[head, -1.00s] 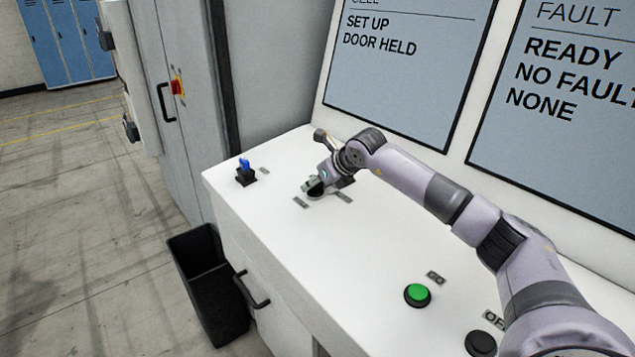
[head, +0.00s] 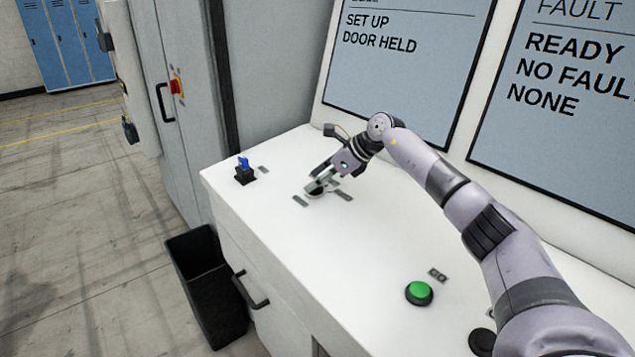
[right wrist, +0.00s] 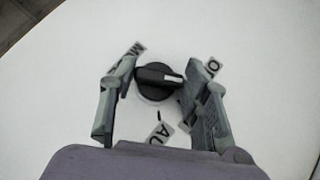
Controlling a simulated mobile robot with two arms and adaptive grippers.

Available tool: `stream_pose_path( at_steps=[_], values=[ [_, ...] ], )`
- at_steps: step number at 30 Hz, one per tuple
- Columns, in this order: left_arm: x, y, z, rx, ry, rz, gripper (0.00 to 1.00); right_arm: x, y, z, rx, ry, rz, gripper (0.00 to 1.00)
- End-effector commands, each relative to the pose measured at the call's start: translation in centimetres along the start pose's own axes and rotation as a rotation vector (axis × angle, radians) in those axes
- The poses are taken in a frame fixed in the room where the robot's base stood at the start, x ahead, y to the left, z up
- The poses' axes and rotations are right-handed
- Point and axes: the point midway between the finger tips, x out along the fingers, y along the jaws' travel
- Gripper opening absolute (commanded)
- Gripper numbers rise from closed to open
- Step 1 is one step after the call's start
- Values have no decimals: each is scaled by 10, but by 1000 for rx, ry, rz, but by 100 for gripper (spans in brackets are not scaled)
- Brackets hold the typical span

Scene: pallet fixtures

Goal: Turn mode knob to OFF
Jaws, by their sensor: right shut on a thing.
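The mode knob (head: 314,194) is a black round knob on the white console top, mostly hidden by my right gripper (head: 317,184) in the head view. In the right wrist view the knob (right wrist: 156,82) shows between the two fingers of my right gripper (right wrist: 158,82), which is shut on it. The knob's white pointer mark faces right, towards a partly hidden label starting with "O" (right wrist: 211,68). A label "AU" (right wrist: 160,132), cut off by a finger or the wrist, lies below the knob. Another, partly covered label (right wrist: 130,51) lies at upper left. My left gripper is not in view.
A blue key switch (head: 244,171) stands left of the knob. A green button (head: 419,292) and a dark button (head: 482,342) sit nearer on the console (head: 270,225). Screens rise behind. A black bin (head: 207,285) stands on the floor at left.

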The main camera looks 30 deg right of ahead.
Motion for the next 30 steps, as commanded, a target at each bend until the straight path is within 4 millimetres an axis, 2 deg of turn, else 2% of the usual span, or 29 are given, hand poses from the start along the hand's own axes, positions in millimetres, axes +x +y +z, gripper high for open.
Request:
stream_pose_path(
  at_steps=[12, 30],
  values=[
    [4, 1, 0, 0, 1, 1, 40, 0, -3, 2, -162, -2, 160, 15],
    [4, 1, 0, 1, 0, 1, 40, -1, -4, 1, -202, 1, 196, 15]
  ],
)
